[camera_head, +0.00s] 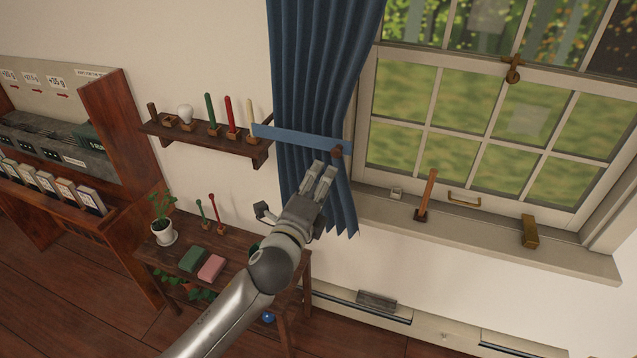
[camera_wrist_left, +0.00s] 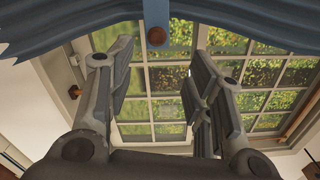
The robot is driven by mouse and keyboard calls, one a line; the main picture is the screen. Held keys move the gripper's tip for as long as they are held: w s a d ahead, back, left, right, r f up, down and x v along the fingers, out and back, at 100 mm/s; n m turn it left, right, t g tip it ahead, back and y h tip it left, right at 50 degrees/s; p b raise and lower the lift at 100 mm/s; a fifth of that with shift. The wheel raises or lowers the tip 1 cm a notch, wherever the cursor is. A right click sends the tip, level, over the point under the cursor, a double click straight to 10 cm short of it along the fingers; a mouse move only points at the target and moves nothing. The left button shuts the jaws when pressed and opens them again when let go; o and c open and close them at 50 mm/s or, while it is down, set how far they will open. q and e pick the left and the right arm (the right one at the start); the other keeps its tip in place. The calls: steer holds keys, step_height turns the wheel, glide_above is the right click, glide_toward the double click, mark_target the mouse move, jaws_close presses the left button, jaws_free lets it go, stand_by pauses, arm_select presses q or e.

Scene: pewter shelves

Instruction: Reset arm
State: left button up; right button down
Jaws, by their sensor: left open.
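My left arm comes in from the bottom of the head view, and my left gripper (camera_head: 318,182) is in front of the lower blue curtain (camera_head: 325,70). The gripper is just below the blue tieback band (camera_head: 295,137) and its round brown knob (camera_head: 337,151). In the left wrist view my left gripper (camera_wrist_left: 160,85) is open, with nothing between its fingers. The knob (camera_wrist_left: 156,37) shows above and between the fingertips there, with the blue cloth across the top. I cannot tell whether the fingers touch the curtain. My right gripper is not in view.
A wall shelf (camera_head: 205,140) with several upright sticks and a bulb is left of the curtain. A lower wooden table (camera_head: 175,255) holds a potted plant (camera_head: 162,220) and two blocks. The window sill (camera_head: 470,235) at the right holds a wooden stick (camera_head: 427,193) and a brass block (camera_head: 529,231).

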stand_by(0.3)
